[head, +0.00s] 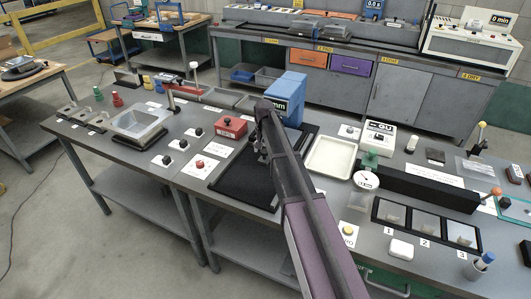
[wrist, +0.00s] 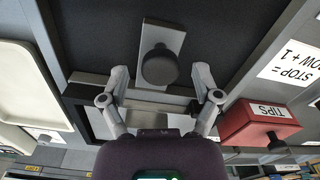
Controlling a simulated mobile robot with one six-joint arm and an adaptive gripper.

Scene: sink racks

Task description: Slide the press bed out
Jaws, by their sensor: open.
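A grey plate with a round dark knob (wrist: 160,66) lies over the black recessed surface (wrist: 95,30) in the wrist view; it looks like the press bed and its handle. My gripper (wrist: 160,76) is open, with one finger on each side of the knob and a gap to both. A pale grey bar crosses behind the fingers. In the head view the blue press housing (head: 287,92) stands at the back of the black surface (head: 238,182). My gripper (head: 262,152) is low in front of it, and my arm hides most of the plate and knob.
A red box (head: 230,127) stands left of the black surface, and a cream tray (head: 330,157) lies to its right. A white device (head: 380,137) and a long black block (head: 430,187) are further right. The front part of the black surface is clear.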

